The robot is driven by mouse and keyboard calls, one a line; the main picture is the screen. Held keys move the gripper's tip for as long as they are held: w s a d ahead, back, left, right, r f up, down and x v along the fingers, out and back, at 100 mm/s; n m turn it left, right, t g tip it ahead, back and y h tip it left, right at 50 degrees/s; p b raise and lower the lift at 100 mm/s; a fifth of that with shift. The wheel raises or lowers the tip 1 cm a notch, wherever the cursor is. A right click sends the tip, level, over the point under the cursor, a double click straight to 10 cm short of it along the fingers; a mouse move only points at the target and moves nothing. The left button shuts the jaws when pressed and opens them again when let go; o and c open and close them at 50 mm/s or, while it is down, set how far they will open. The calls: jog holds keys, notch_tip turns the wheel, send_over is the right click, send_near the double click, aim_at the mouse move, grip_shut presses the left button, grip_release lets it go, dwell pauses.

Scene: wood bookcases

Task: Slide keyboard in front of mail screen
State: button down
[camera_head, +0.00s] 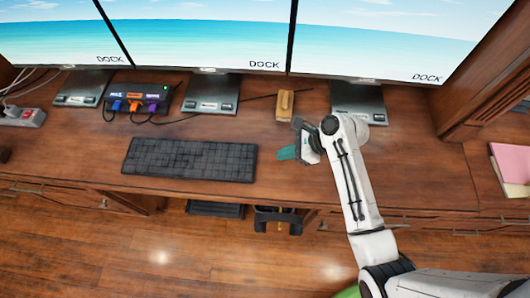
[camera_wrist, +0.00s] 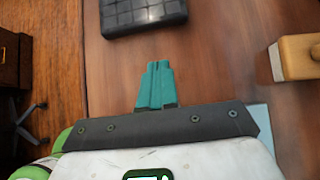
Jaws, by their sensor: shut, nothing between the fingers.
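The dark keyboard (camera_head: 190,159) lies flat on the wooden desk, left of my gripper, below the left and middle screens. Part of it shows at the top of the wrist view (camera_wrist: 143,14). My gripper (camera_head: 287,153) is just right of the keyboard's right end, low over the desk, its teal fingers pointing at it. In the wrist view the fingers (camera_wrist: 157,80) are together and empty, with a gap to the keyboard. Three screens stand at the back: left (camera_head: 55,35), middle (camera_head: 205,35) and right (camera_head: 390,40). All show a beach picture marked DOCK; I see no mail on them.
A dock box (camera_head: 139,97) with coloured plugs and cables sits at the back left. Screen stands line the rear. The desk's front edge runs below the keyboard.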

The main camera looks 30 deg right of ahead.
jog(key=w+a, duration=0.1)
jog(key=a+f, duration=0.1)
jog(key=w+a+f, duration=0.1)
jog(key=a, duration=0.1)
jog(key=shift+w+p, duration=0.3)
jog(key=shift+w, duration=0.05)
jog(key=shift+w+a, duration=0.35)
jog(key=shift+a, duration=0.1)
jog(key=shift+w, duration=0.1)
